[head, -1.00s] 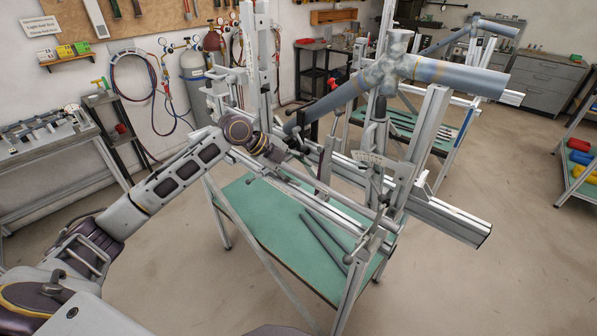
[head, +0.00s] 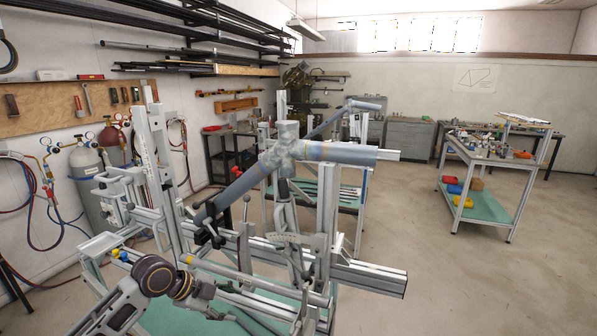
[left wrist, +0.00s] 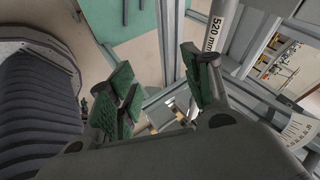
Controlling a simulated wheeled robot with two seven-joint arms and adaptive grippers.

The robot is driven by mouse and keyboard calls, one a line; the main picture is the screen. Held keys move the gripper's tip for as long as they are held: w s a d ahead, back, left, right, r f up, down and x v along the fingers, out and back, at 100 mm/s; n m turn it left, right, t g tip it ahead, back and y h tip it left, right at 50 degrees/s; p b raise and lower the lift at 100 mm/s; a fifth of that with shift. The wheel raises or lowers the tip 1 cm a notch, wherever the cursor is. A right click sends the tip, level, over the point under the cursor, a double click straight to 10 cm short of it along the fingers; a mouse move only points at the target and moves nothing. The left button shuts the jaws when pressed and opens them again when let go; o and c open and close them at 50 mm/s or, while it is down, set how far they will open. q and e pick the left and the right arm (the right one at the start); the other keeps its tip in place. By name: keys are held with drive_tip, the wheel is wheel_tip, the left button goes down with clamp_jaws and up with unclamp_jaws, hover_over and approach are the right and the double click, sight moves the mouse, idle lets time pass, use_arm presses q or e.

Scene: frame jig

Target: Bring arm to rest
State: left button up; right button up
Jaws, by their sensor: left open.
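My left arm comes in from the lower left of the head view. Its gripper (head: 208,300) is at the lower left part of the frame jig (head: 375,278), close to its rails; I cannot tell if it touches them. The left wrist view shows the gripper (left wrist: 160,90) open, its green-padded fingers apart with nothing between them. A silver tube marked 520 mm (left wrist: 218,25) runs close beside the right-hand fingers. A blue-grey tube frame (head: 340,153) sits high on the jig, joined at a mottled lug. My right gripper is not in view.
The jig's upright posts (head: 157,170) and clamps stand close around my left gripper. Gas cylinders (head: 88,175) stand by the left wall. A cart with green shelves (head: 488,212) is at the right. The floor (head: 460,285) right of the jig is clear.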

use_arm(q)
drive_tip(key=s+d+f+n+y, duration=0.2)
drive_tip(key=s+d+f+n, duration=0.2)
drive_tip(key=s+f+n, duration=0.45)
drive_tip(key=s+a+f+n+y, duration=0.1)
drive_tip(key=s+a+n, duration=0.15)
drive_tip(key=s, duration=0.25)
drive_tip(key=s+a+f+n+g+y, duration=0.1)
drive_tip(key=s+a+f+n+y, duration=0.1)
drive_tip(key=s+n, duration=0.25)
drive_tip(key=s+a+f+n+y, duration=0.1)
drive_tip(key=s+a+n, duration=0.15)
drive_tip(key=s, duration=0.35)
wheel_tip(320, 180, down, 34)
drive_tip(key=s+g, duration=0.1)
drive_tip(key=s, duration=0.2)
drive_tip(key=s+a+f, duration=0.2)
drive_tip(key=s+f, duration=0.7)
drive_tip(key=s, duration=0.1)
drive_tip(key=s+a+f+g, duration=0.1)
drive_tip(key=s+a+f, duration=0.1)
drive_tip(key=s+f, duration=0.8)
drive_tip(key=shift+s+a+f, duration=0.15)
drive_tip(key=shift+s+a, duration=0.15)
drive_tip(key=shift+s, duration=0.45)
